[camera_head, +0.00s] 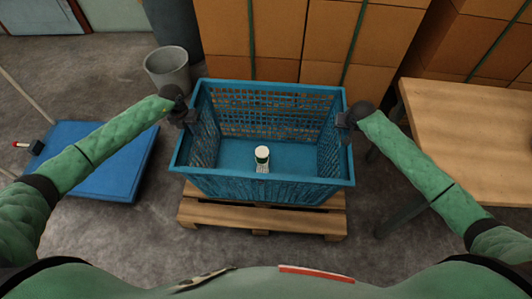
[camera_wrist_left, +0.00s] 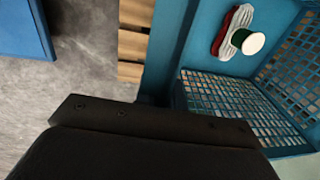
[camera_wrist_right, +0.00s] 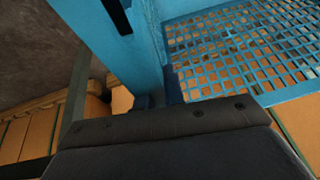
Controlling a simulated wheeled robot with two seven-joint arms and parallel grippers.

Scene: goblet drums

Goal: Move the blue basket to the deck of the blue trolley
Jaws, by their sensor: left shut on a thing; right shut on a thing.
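The blue basket (camera_head: 262,187) is an open crate with lattice walls, above or on a wooden pallet (camera_head: 262,220) in the middle of the head view; I cannot tell if it touches. A small white and green item (camera_head: 262,157) stands inside it. My left gripper (camera_head: 184,117) is shut on the basket's left wall, and my right gripper (camera_head: 346,122) is shut on its right wall. The basket also fills much of the left wrist view (camera_wrist_left: 168,45) and the right wrist view (camera_wrist_right: 150,40). The blue trolley's flat deck (camera_head: 110,170) is on the floor at the left.
A grey bin (camera_head: 167,70) stands behind, left of the basket. Stacked cardboard boxes (camera_head: 300,40) are behind the basket. A wooden table (camera_head: 475,135) is close on the right. Grey floor lies bare between the trolley and the pallet.

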